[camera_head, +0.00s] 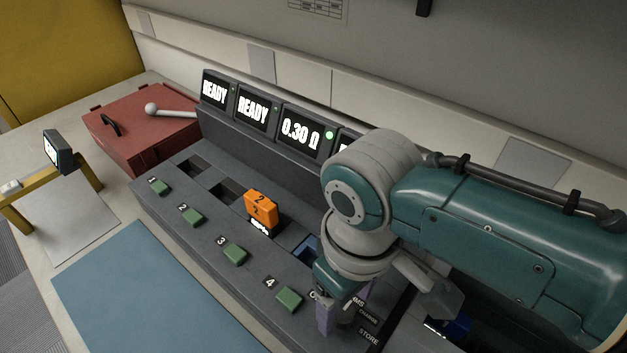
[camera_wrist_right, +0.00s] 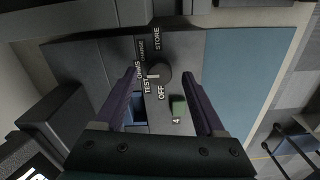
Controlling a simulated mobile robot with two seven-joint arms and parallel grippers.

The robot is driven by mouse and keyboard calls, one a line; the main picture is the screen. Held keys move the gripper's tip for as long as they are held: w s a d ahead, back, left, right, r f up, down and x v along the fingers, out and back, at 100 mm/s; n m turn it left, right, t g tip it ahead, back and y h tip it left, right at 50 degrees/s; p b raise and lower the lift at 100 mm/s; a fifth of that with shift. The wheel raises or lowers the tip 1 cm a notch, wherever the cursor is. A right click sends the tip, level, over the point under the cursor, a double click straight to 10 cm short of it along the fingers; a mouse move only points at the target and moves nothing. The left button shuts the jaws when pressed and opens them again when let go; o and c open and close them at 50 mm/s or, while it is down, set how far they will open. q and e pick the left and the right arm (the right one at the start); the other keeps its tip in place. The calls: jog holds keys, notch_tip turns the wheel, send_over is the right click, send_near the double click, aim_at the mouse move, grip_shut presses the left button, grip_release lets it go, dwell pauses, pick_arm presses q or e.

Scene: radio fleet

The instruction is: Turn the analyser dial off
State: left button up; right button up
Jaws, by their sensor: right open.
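The analyser dial (camera_wrist_right: 161,75) is a dark round knob with a pale mark, in the upper middle of the right wrist view. Labels OFF, TEST, OHMS, CHARGE and STORE stand around it. The mark seems to lie on the TEST side, not at OFF. My right gripper (camera_wrist_right: 160,80) is open, with one purple finger on each side of the dial; I cannot tell whether either touches it. In the head view my right gripper (camera_head: 345,306) points down at the analyser's front right and mostly hides the dial. My left gripper is not in view.
The grey analyser (camera_head: 210,246) has several slots, green buttons and screens; an orange battery (camera_head: 261,205) stands in one slot. A red case (camera_head: 140,125) is at the left, a blue mat (camera_head: 150,295) in front, and a small yellow stand (camera_head: 80,180) at far left.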

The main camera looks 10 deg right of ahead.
jog(key=shift+f, duration=0.9)
grip_shut()
